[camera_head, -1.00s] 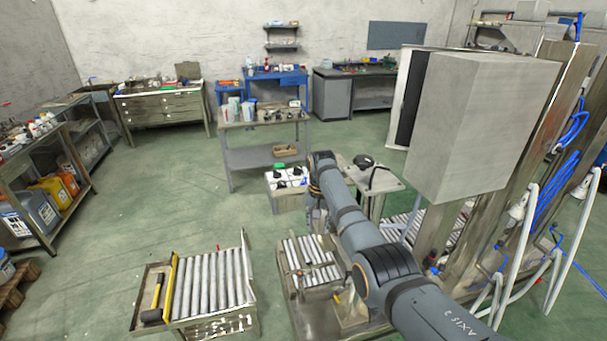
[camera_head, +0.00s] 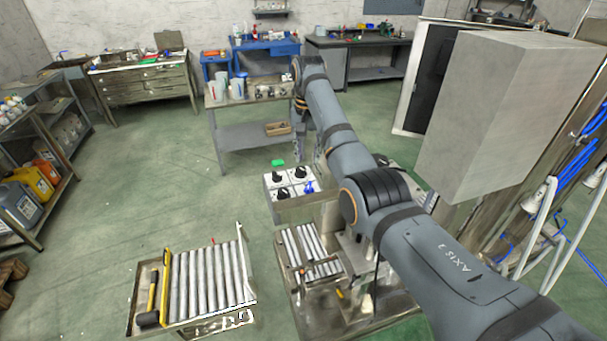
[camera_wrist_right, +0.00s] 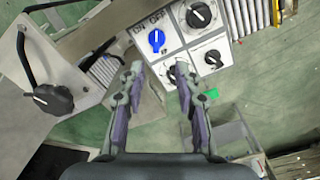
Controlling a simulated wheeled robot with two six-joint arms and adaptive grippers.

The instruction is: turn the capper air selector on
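A selector panel (camera_head: 291,192) with white square plates stands in the middle of the head view. It carries several black knobs (camera_wrist_right: 199,15) and one blue knob (camera_wrist_right: 156,40). Lettering reading ON and OFF shows beside the blue knob in the right wrist view; the blue knob (camera_head: 308,187) also shows in the head view. Its white mark looks roughly upright. My right gripper (camera_wrist_right: 159,72) is open and empty, pointing at the panel, with its fingertips apart just below the blue knob in the picture. It also shows in the head view (camera_head: 300,154). My left gripper is out of view.
A black lobed knob (camera_wrist_right: 53,99) sits on a metal plate beside the panel. Roller conveyors (camera_head: 208,278) lie in front. A large grey box (camera_head: 510,115) stands at the right. A workbench (camera_head: 250,135) is behind; green floor is open at left.

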